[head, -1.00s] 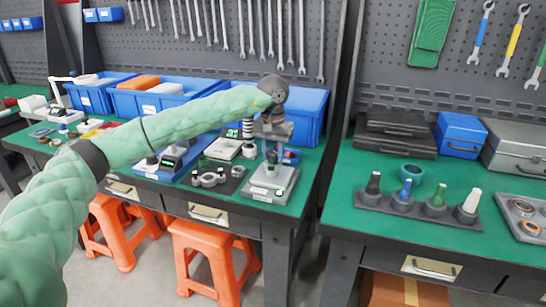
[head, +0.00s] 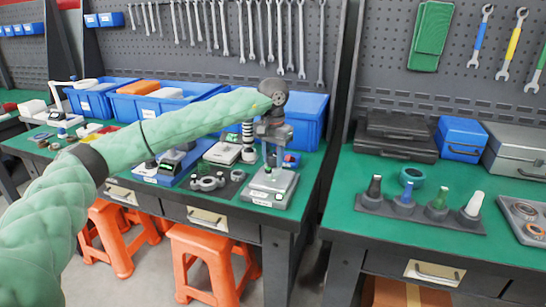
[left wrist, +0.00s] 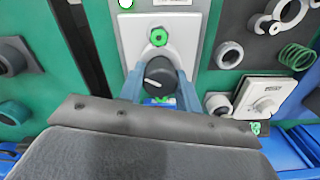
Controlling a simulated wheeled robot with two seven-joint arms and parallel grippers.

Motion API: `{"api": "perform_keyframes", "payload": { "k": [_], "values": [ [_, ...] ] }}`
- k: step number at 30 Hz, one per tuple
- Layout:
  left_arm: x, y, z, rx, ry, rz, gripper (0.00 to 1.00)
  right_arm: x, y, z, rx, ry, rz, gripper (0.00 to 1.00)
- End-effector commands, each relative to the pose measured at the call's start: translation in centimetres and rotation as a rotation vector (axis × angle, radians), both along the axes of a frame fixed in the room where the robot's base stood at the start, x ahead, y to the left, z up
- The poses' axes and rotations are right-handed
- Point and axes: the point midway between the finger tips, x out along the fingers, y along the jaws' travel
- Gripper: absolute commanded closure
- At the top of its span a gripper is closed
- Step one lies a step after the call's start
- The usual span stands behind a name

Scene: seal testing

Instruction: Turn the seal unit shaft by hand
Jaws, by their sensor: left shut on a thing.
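The seal unit is a light grey block (head: 268,187) with a green fitting on its top, at the front right of the left bench. In the left wrist view its plate (left wrist: 138,50) carries a green hex nut (left wrist: 159,37) and a black round shaft knob (left wrist: 160,77) with a white mark. My left gripper (head: 271,150) points down over the unit. In the left wrist view its two blue-grey fingers (left wrist: 160,88) are on either side of the knob, shut on it. The knob's lower part is hidden. My right gripper is in neither view.
A dark mat with metal rings (head: 208,182) and a white box (head: 222,153) lie left of the unit. Blue bins (head: 300,115) stand behind. A gap separates this bench from the right bench, which holds a rack of coloured-tipped bottles (head: 420,212).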

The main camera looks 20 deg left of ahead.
Motion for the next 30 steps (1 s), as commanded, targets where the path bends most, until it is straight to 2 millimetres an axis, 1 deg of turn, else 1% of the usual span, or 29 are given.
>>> {"api": "perform_keyframes", "payload": {
  "k": [4,5,6,8,16,20,23,26,30],
  "values": [
    [0.1,0.1,0.2,-0.001,-0.004,0.003,0.89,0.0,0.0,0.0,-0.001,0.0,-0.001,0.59],
    [0.1,0.1,0.2,-0.001,-0.004,0.003,0.65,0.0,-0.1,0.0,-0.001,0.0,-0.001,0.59],
    [0.1,0.1,0.2,-0.001,-0.004,0.002,0.57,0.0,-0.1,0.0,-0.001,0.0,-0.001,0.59],
    [0.1,0.1,0.2,-0.001,-0.003,0.002,0.45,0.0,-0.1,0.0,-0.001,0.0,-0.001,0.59],
    [0.0,0.0,0.1,0.0,-0.001,0.001,0.45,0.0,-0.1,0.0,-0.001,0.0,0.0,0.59],
    [0.0,0.0,0.4,-0.001,-0.002,0.001,0.45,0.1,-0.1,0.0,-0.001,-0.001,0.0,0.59],
    [0.1,0.0,1.1,0.0,-0.002,0.001,0.45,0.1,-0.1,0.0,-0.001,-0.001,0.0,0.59],
    [0.1,0.0,2.3,-0.001,-0.002,0.001,0.45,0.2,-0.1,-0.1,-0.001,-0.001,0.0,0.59],
    [0.1,0.0,4.5,-0.001,-0.003,0.001,0.45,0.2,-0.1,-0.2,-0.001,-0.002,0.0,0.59]
  ]
}}
